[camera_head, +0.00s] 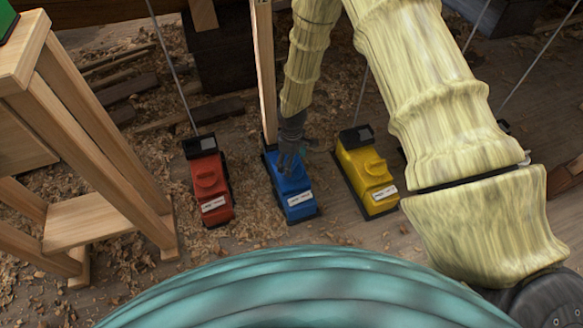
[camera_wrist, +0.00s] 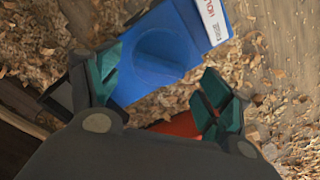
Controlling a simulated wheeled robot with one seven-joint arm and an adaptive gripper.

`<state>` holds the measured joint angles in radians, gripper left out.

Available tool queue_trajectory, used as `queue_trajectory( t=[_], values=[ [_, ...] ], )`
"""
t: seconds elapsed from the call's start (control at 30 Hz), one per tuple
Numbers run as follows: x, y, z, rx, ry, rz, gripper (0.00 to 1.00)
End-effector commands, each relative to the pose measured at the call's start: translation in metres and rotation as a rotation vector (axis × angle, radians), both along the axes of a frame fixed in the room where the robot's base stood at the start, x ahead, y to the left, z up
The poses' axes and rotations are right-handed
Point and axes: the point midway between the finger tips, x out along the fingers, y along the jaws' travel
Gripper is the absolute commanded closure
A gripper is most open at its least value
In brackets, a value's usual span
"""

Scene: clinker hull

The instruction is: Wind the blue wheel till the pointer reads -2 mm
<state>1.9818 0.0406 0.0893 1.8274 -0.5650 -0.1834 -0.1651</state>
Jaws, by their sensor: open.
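The blue unit (camera_head: 297,199) stands on the floor between a red and a yellow one, with a white label on its near end. Its round blue wheel (camera_wrist: 160,54) shows on its top in the wrist view; in the head view my gripper largely covers it. My gripper (camera_head: 290,157) points down over the unit's top. In the wrist view its green-padded fingers (camera_wrist: 162,82) are apart, with the wheel ahead of the gap between them and nothing held. I cannot make out a pointer or scale reading in either view.
The red unit (camera_head: 207,181) stands to the left and the yellow unit (camera_head: 366,176) to the right, each close by. A wooden post (camera_head: 265,70) rises behind the blue unit. A wooden trestle (camera_head: 108,155) stands at left. Wood shavings cover the floor.

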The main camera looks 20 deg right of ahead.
Motion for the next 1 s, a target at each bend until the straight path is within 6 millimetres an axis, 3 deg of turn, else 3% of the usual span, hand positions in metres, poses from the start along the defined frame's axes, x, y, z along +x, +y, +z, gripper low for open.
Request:
queue_trajectory(
  t=[0.2, 0.6, 0.83, 1.0],
  values=[
    [0.0, 0.0, -0.023, -0.001, 0.001, -0.002, 0.21],
    [0.0, 0.0, -0.026, -0.001, 0.001, -0.002, 0.21],
    [0.0, 0.0, -0.026, -0.001, 0.001, -0.002, 0.63],
    [0.0, 0.001, -0.026, 0.0, 0.0, -0.003, 0.67]
  ],
)
